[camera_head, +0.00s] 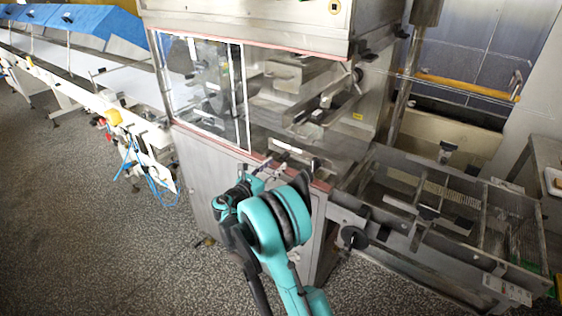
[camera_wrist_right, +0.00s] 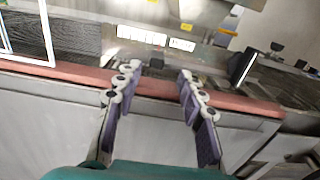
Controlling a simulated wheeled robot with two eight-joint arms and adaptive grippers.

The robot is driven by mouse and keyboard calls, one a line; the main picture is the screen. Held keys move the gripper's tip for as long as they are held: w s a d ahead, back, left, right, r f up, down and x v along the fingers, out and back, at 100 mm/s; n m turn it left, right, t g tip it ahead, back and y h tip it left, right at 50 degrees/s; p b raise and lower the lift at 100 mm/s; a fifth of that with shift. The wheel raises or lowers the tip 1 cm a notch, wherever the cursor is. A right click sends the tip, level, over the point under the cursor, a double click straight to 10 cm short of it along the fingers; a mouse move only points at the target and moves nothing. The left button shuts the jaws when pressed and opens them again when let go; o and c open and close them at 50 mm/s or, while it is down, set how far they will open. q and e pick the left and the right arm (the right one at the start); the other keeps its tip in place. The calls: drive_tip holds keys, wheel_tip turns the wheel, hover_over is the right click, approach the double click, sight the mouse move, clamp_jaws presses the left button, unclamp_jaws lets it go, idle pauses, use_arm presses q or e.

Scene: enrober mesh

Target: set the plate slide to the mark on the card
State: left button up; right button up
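My right gripper (camera_wrist_right: 160,75) is open and empty in the right wrist view. Its two fingers stand apart in front of the machine's reddish edge strip. Beyond the fingertips, a small dark knob (camera_wrist_right: 156,63) shows between them on a metal ledge, apart from both fingers; I cannot tell whether it belongs to the plate slide. White label strips (camera_wrist_right: 141,35) sit above the ledge, and one shows in the head view (camera_head: 288,146); their print is too small to read. In the head view my right arm hides most of the gripper. My left gripper is not in view.
A dark upright handle (camera_wrist_right: 242,66) stands right of the fingers. A clear guard door (camera_head: 208,92) is at the machine's left. A metal mesh frame (camera_head: 455,215) with a black knob (camera_head: 354,237) extends right. A white conveyor (camera_head: 95,72) runs left. The speckled floor (camera_head: 90,240) is clear.

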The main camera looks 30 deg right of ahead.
drive_tip(key=v, duration=0.6)
drive_tip(key=shift+a, duration=0.15)
drive_tip(key=shift+s, duration=0.1)
drive_tip(key=s+a+r+m+y, duration=0.1)
drive_tip(key=s+a+m+y, duration=0.1)
drive_tip(key=s+m+y, duration=0.4)
drive_tip(key=s+a+r+m+y, duration=0.1)
drive_tip(key=s+a+m+y, duration=0.2)
drive_tip(key=s+m, duration=0.35)
drive_tip(key=s+a+f+m+y, duration=0.1)
drive_tip(key=s+a+m+y, duration=0.2)
drive_tip(key=s, duration=0.6)
drive_tip(key=s+a+f+m+y, duration=0.2)
drive_tip(key=s+a+m+y, duration=0.2)
drive_tip(key=s+a+m, duration=0.3)
drive_tip(key=s+a, duration=0.2)
drive_tip(key=a, duration=0.1)
drive_tip(key=shift+f+y, duration=0.25)
drive_tip(key=shift+y, duration=0.05)
